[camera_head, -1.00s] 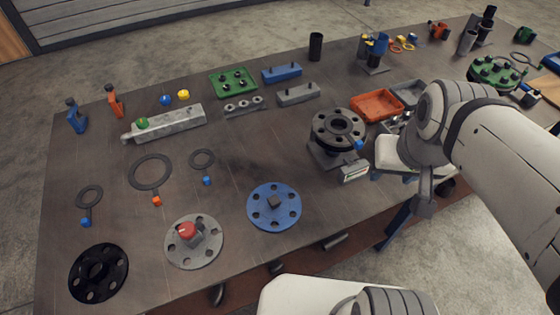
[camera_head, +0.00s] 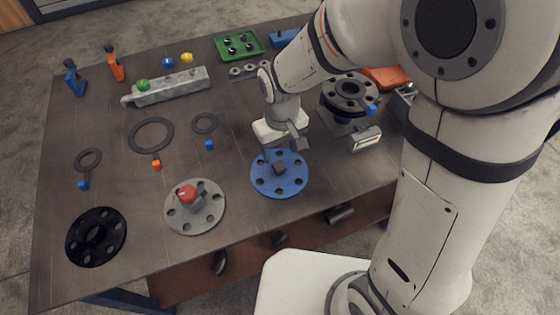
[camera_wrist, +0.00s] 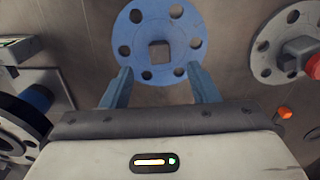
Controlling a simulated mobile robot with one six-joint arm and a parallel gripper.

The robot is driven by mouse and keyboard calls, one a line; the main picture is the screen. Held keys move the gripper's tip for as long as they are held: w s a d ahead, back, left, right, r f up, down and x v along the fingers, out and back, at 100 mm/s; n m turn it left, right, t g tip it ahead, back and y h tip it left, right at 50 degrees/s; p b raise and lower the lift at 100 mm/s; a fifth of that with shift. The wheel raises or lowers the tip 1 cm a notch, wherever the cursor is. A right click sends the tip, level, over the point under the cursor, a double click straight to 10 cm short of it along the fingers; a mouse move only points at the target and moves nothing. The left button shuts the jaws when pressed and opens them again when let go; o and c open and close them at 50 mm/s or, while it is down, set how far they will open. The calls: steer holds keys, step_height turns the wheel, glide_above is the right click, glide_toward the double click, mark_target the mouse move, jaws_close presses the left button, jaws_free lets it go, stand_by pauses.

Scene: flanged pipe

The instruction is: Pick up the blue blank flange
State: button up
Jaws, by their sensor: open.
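The blue blank flange (camera_head: 264,180) lies flat on the table near its front edge. It is a round disc with several bolt holes and a dark square block at its centre. In the wrist view the blue flange (camera_wrist: 133,50) is ahead of my gripper (camera_wrist: 158,82), with the square block between the lines of the two fingers. My gripper also shows in the head view (camera_head: 283,150), just behind and above the flange. Its fingers are apart and nothing is between them. I cannot tell the exact height of the fingertips above the flange.
A grey flange with a red knob (camera_head: 194,207) lies left of the blue one, and a black flange (camera_head: 96,237) farther left. A black flanged pipe piece (camera_head: 349,92) stands at the right. Gasket rings (camera_head: 151,135) lie behind. Bare table separates these flanges.

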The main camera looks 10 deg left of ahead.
mark_target(280, 167)
steer(key=shift+s+a+f, duration=0.15)
steer(key=shift+a+f, duration=0.35)
steer(key=shift+f, duration=0.35)
steer(key=f, duration=0.4)
steer(key=f+p, duration=0.1)
steer(key=f, duration=0.2)
steer(key=shift+w+d+f, duration=0.1)
steer(key=shift+w+d, duration=0.15)
steer(key=shift+d, duration=0.15)
steer(key=shift+c, duration=0.2)
jaws_close()
